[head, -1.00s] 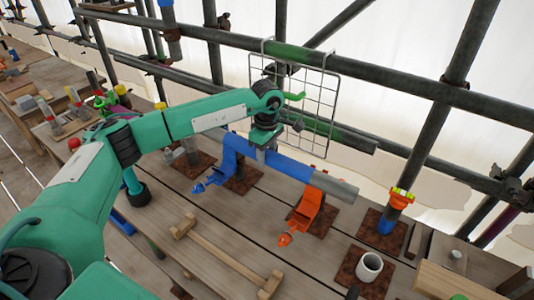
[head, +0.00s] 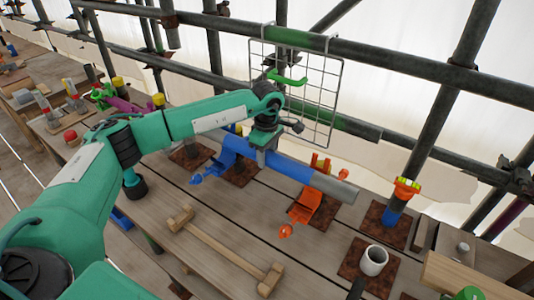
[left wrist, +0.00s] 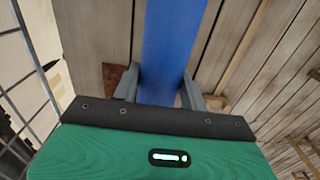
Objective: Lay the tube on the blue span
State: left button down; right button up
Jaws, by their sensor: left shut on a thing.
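The tube (head: 340,189) is a long pipe with a blue middle stretch, its blue span (head: 290,170), and a bare grey right end. My left gripper (head: 265,145) is shut on it from above; in the left wrist view both fingers (left wrist: 158,92) straddle the blue surface. I cannot tell whether the tube touches either holder. My right gripper is not in view.
A wire rack (head: 325,95) with a green hook hangs from the scaffold rail behind. A wooden bar with end blocks (head: 222,248) lies in front.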

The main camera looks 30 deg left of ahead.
pick_arm(q)
notch_tip(320, 180, down, 8)
jog(key=b, duration=0.6)
jog(key=shift+f, duration=0.25)
dwell(0.4)
jog(key=c, duration=0.7)
grip_release()
jog(key=shift+o, duration=0.7)
jog(key=shift+s+f, duration=0.1)
jog(key=o, duration=0.5)
jog(key=shift+r, duration=0.2)
jog(key=shift+r+p, duration=1.6)
jog(key=shift+r, duration=2.75)
